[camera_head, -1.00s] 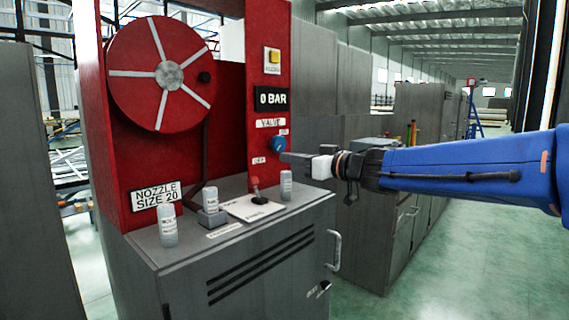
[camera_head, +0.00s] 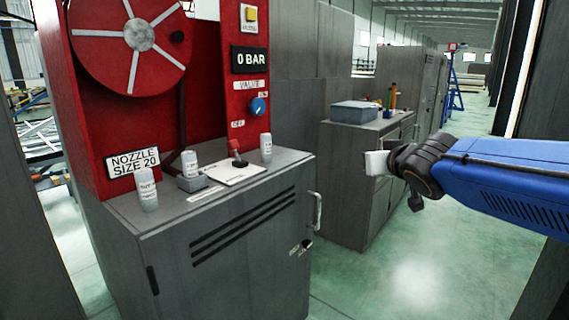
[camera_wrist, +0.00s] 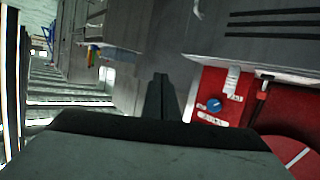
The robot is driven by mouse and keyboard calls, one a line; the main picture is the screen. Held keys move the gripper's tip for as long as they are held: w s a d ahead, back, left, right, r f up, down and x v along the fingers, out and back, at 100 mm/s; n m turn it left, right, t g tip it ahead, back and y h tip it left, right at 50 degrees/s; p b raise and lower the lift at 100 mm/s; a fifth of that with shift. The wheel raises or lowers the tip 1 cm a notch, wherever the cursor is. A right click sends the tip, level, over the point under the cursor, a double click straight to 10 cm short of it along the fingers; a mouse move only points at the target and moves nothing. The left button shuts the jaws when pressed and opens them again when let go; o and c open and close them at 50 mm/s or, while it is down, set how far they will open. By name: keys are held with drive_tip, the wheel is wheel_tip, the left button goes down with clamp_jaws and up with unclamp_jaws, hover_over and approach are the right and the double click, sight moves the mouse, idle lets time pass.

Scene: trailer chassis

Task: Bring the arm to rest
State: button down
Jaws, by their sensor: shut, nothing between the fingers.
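My gripper (camera_head: 376,163) is at the right in the head view, at the end of my blue arm. It is clear of the red machine (camera_head: 217,93) and of the cabinet beside it. In the wrist view my gripper's dark fingers (camera_wrist: 161,92) point away together, closed, with nothing visible between them. The blue valve knob (camera_head: 258,106) is on the red panel, left of my gripper and apart from it. It also shows in the wrist view (camera_wrist: 214,105).
A grey cabinet (camera_head: 225,262) carries several small bottles, one of them on a grey block, and a red-tipped lever (camera_head: 238,160) on a white plate. A second cabinet (camera_head: 346,190) holds a grey box (camera_head: 355,112). Green floor (camera_head: 415,275) lies open below my arm.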

drive_tip(key=s+d+f+m+g+h, duration=0.25)
drive_tip(key=s+d+f+g, duration=0.4)
drive_tip(key=s+f, duration=0.75)
drive_tip(key=s+f+g, duration=0.1)
drive_tip(key=s+f, duration=0.4)
drive_tip(key=s, duration=0.3)
drive_tip(key=s+f+g, duration=0.2)
drive_tip(key=s+f, duration=0.3)
drive_tip(key=s, duration=0.3)
drive_tip(key=shift+s+d+f+n+y, duration=0.15)
drive_tip(key=shift+s+d+n+y, duration=0.1)
drive_tip(key=shift+s+n+y, duration=0.15)
drive_tip(key=shift+w, duration=0.15)
